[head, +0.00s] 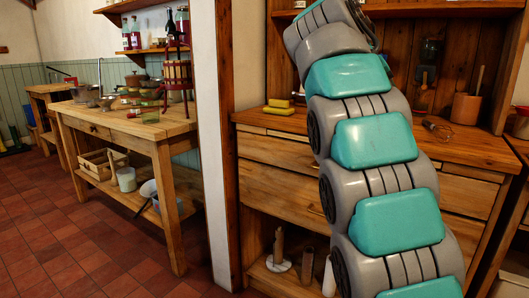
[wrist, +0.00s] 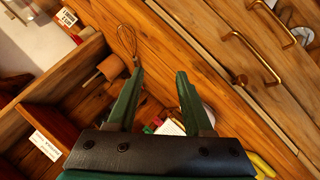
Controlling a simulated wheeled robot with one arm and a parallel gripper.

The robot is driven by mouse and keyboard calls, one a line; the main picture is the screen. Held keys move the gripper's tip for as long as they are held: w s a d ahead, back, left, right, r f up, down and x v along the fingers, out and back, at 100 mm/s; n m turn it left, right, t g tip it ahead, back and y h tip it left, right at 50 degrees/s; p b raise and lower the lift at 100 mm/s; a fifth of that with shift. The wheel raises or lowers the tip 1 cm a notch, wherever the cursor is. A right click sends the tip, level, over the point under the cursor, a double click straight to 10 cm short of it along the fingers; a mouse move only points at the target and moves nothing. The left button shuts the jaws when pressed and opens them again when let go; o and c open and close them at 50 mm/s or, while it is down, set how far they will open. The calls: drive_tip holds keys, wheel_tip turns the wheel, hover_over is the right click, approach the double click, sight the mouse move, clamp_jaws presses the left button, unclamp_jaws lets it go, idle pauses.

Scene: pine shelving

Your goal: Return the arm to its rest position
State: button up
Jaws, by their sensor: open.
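My gripper (wrist: 159,80) shows in the wrist view with its two dark green fingers apart and nothing between them. Beyond the fingers lie the wooden worktop and drawer fronts, tilted in the picture. In the head view my grey and teal arm rises from the bottom right, leans left and leaves the picture at the top, in front of the pine counter (head: 265,122). My gripper is out of the head view. I cannot tell from these frames how far the fingertips are from the worktop.
A white post (head: 212,140) separates the left workbench (head: 150,127).

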drive_tip(key=s+a+f+n+g+y, duration=0.1)
drive_tip(key=s+a+f+g+y, duration=0.1)
drive_tip(key=s+f, duration=0.75)
drive_tip(key=s+a+f+n+g+y, duration=0.1)
drive_tip(key=s+f+g+y, duration=0.1)
drive_tip(key=s+f, duration=0.75)
drive_tip(key=s+a+f+g+y, duration=0.1)
drive_tip(key=s+a+f, duration=0.3)
drive_tip(key=s+f, duration=0.6)
drive_tip(key=s+a+f+g+y, duration=0.2)
drive_tip(key=s+a+f, duration=0.3)
drive_tip(key=s+f, duration=0.5)
drive_tip(key=s+y, duration=0.1)
drive_tip(key=s, duration=0.1)
drive_tip(key=shift+s+a, duration=0.3)
drive_tip(key=shift+s, duration=0.05)
